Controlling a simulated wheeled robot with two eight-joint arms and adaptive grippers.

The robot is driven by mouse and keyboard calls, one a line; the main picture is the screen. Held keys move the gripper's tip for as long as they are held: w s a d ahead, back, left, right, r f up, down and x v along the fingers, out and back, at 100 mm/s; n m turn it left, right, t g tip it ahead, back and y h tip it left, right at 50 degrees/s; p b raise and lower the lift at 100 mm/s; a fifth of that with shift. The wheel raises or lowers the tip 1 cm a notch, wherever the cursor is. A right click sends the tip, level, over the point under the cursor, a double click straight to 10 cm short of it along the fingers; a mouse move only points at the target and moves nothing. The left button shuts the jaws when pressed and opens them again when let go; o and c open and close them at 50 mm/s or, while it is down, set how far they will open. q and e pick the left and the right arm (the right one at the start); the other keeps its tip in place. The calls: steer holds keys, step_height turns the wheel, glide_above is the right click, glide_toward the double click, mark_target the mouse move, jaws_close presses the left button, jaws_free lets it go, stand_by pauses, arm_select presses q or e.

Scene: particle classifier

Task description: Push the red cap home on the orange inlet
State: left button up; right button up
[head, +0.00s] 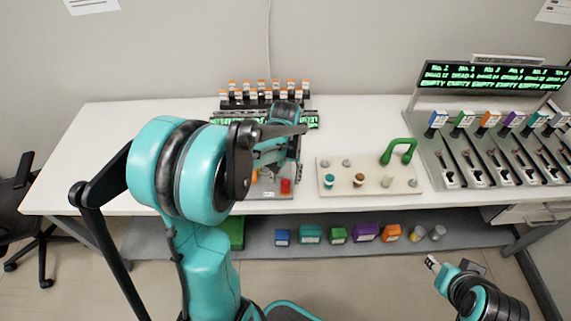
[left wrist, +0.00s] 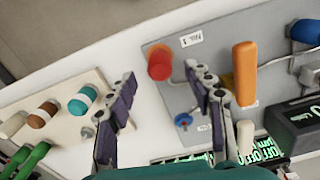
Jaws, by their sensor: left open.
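The red cap (left wrist: 159,68) is a short red cylinder on the grey plate (left wrist: 205,45), by a label; it also shows in the head view (head: 286,186). My right gripper (head: 434,263) is low at the bottom right, far from the plate.
A cream board (head: 330,188) with teal and brown-capped pieces and a green handle (head: 398,148) stands beside the plate. A rack of orange-topped vials (head: 262,90) is behind. A slotted station (head: 478,155) stands at the right. The table's left part is clear.

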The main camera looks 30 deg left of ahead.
mark_target(286, 181)
arm_select(q)
step_height(286, 181, up, 9)
steer(key=shift+f, duration=0.15)
stand_by(0.5)
